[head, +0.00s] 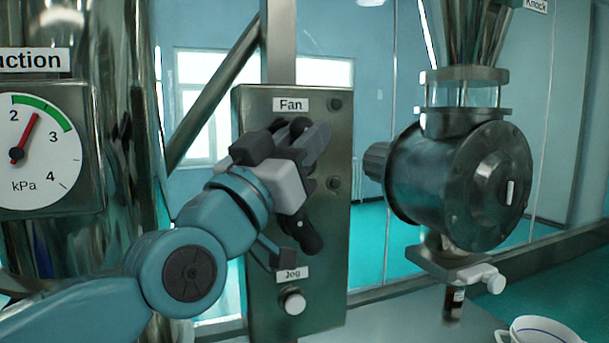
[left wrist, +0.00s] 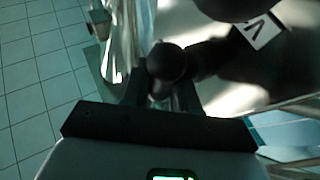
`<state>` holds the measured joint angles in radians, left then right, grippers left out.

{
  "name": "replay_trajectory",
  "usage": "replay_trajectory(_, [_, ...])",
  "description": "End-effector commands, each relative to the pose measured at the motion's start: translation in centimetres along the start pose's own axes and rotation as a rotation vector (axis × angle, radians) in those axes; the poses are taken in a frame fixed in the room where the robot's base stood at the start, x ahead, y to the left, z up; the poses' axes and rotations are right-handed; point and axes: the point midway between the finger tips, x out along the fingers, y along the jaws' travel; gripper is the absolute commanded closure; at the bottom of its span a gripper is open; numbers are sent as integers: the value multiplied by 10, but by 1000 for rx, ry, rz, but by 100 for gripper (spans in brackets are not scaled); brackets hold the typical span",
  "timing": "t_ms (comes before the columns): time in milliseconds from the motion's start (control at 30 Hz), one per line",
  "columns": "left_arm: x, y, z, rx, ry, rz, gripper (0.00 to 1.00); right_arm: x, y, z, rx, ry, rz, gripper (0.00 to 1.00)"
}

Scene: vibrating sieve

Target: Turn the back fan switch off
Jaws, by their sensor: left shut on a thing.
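The grey metal panel (head: 262,250) carries a "Fan" label (head: 291,104) at its top. My left gripper (head: 296,132) is in front of the panel, just below that label, and hides the control there. It is shut on a dark rounded knob, seen between the fingers in the left wrist view (left wrist: 167,62); I take this to be the fan switch. Its set position cannot be told. A second black lever-like control (head: 303,237) shows below the gripper on the same panel. My right gripper is not in view.
A white button (head: 294,302) sits under the "Jog" label (head: 292,273) low on the panel. A pressure gauge (head: 45,150) on a shiny column is at left. A round metal valve housing (head: 470,180) stands at right, with a white bowl (head: 545,331) low at right.

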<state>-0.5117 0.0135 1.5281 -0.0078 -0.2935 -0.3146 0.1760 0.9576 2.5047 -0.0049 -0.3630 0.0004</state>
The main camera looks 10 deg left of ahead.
Motion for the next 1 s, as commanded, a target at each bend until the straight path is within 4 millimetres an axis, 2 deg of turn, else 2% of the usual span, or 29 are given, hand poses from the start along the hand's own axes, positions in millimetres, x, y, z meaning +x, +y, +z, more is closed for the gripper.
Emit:
replay_trajectory(33, [-5,1,13,-23,32,-8,100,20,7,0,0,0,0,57])
replay_trajectory(100, [-5,1,13,-56,83,-23,100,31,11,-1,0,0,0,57])
replay_trajectory(400, [-5,0,10,-171,272,-78,100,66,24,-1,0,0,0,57])
replay_trajectory(700, [-4,-1,7,-236,380,-111,100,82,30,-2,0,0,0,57])
replay_trajectory(1000, [-4,-1,4,-255,414,-120,100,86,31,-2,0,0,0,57])
